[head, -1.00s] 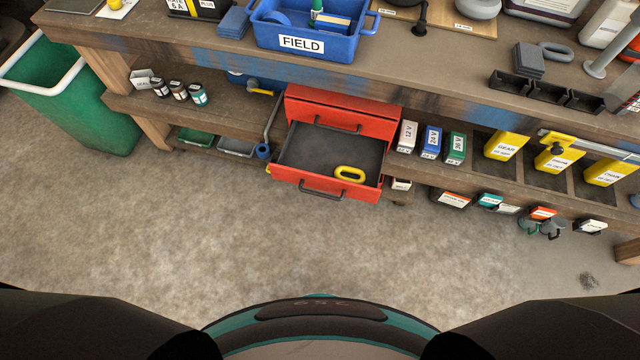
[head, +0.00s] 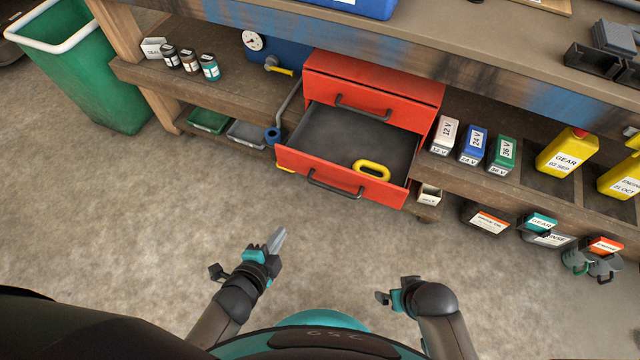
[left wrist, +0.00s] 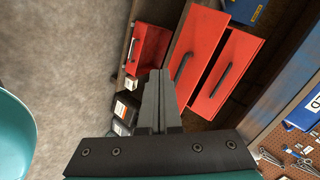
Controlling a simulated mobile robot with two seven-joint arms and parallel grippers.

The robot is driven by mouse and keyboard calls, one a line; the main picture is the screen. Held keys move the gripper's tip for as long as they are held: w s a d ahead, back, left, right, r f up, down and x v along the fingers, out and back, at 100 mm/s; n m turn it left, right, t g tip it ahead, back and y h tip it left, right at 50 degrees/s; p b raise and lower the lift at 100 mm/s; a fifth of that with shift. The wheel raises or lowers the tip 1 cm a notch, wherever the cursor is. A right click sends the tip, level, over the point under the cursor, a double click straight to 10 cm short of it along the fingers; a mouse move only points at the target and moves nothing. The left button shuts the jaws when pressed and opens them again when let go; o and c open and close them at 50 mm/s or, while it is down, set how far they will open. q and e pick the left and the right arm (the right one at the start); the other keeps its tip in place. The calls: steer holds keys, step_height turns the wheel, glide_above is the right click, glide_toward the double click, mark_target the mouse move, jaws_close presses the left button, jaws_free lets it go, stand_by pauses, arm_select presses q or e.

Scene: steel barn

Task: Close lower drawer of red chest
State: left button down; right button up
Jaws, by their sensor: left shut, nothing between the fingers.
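The red chest (head: 374,80) stands on the lower shelf of the bench. Its upper drawer front (head: 372,106) is shut. Its lower drawer (head: 345,181) is pulled out, with a dark handle on its front and a yellow ring-shaped object (head: 372,170) inside. My left gripper (head: 278,238) is shut and empty, in front of and below the drawer, apart from it. In the left wrist view its closed fingers (left wrist: 157,90) point toward red drawer fronts with dark handles (left wrist: 232,72). My right gripper (head: 384,297) is low at the right; its fingers do not show clearly.
Labelled battery boxes (head: 472,146) stand right of the chest, with yellow cans (head: 566,152) beyond. Small jars (head: 190,61) and trays (head: 208,121) are to the left. A green bin (head: 85,75) stands at far left. The floor before the chest is clear.

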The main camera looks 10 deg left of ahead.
arm_select(q)
steer(key=w+d+r+m+t+h+b, duration=0.2)
steer(key=w+d+r+m+b, duration=0.1)
steer(key=w+m+b, duration=0.15)
steer(key=b, duration=0.4)
glide_toward(324, 165)
steer(key=shift+m+t, duration=0.25)
steer(key=shift+t, duration=0.15)
steer(key=x, duration=0.2)
steer(key=f+x, duration=0.1)
steer(key=x, duration=0.2)
steer(key=shift+s+f, duration=0.1)
steer(key=shift+s, duration=0.05)
steer(key=shift+w+d, duration=0.25)
steer(key=shift+w, duration=0.45)
arm_select(e)
steer(key=w+r+t, duration=0.2)
steer(key=w+r, duration=0.1)
steer(key=r, duration=0.6)
steer(key=shift+w+d+r, duration=0.15)
steer(key=shift+d+r, duration=0.05)
steer(key=shift+r, duration=0.2)
arm_select(q)
steer(key=shift+w, duration=0.1)
